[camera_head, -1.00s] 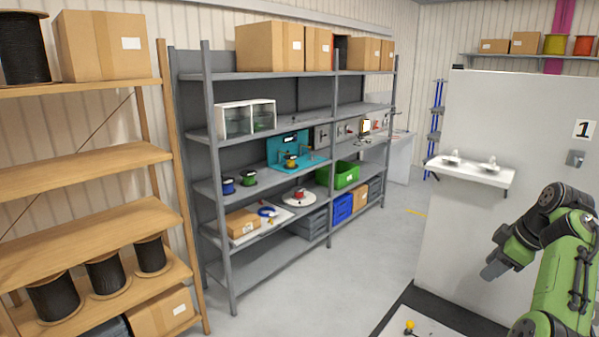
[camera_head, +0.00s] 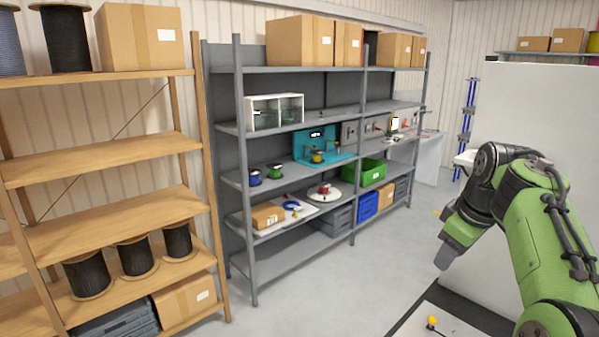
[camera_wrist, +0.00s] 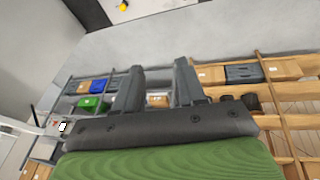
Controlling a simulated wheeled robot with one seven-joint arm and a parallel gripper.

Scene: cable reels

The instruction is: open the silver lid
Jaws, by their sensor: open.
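I cannot make out a silver lid for certain in either view. Small grey panels with fittings (camera_head: 350,133) stand on a middle level of the grey metal shelf (camera_head: 240,190), too small to tell apart. My gripper (camera_head: 449,258) hangs in free air at the right, pointing down, well apart from the shelf. In the wrist view my gripper (camera_wrist: 158,68) shows two fingers spread apart with nothing between them.
A wooden rack (camera_head: 108,152) with cable reels and boxes stands at the left. The grey shelf also holds a teal station (camera_head: 305,147), a green bin (camera_head: 369,176) and a blue bin (camera_head: 367,206). A white partition (camera_head: 575,120) stands right. Floor before the shelf is clear.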

